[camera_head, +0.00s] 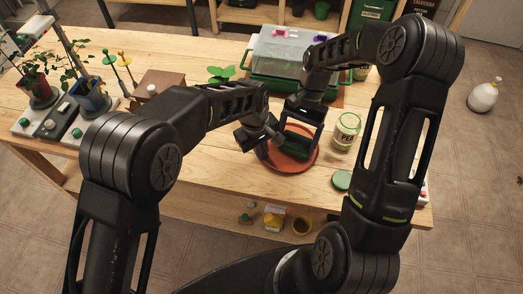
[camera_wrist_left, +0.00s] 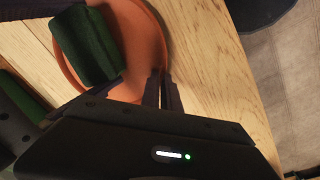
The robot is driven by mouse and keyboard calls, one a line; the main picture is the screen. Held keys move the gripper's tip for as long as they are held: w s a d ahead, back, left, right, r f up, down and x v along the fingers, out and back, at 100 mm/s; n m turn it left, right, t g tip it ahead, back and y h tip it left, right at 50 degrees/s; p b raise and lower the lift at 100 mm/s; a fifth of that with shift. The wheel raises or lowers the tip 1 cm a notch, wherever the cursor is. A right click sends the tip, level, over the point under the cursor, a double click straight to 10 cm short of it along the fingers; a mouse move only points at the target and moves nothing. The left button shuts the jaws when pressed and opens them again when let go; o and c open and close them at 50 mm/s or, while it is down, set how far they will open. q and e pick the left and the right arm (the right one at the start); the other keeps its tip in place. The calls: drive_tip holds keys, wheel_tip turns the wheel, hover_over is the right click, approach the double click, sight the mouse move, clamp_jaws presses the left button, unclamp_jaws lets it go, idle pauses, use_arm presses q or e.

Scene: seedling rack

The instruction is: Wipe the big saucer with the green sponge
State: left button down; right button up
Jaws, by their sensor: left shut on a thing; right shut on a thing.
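The big saucer (camera_head: 291,167) is a round terracotta dish lying on the wooden table, and it fills the upper left of the left wrist view (camera_wrist_left: 148,32). The dark green sponge (camera_head: 297,146) is in the saucer and also shows in the left wrist view (camera_wrist_left: 88,45). My right gripper (camera_head: 303,133) is shut on the sponge from above. My left gripper (camera_head: 264,153) is at the saucer's left rim. In the left wrist view its fingers (camera_wrist_left: 162,88) are close together with the rim between them. The fingers partly hide the rim there.
A pea jar (camera_head: 346,131) stands right of the saucer, with a green lid (camera_head: 342,180) in front of it. A clear-covered green propagator (camera_head: 291,50) stands behind. A brown box (camera_head: 158,83) and potted plants (camera_head: 91,96) are at the left. The table in front of the saucer is clear.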

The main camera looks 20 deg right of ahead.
drive_tip(key=shift+f, duration=0.3)
drive_tip(key=shift+w+a, duration=1.15)
drive_tip(key=shift+a, duration=0.25)
drive_tip(key=shift+f, duration=0.1)
use_arm(q)
drive_tip(key=shift+w+a, duration=0.1)
use_arm(e)
drive_tip(key=shift+s+d, duration=1.25)
drive_tip(key=shift+d, duration=0.3)
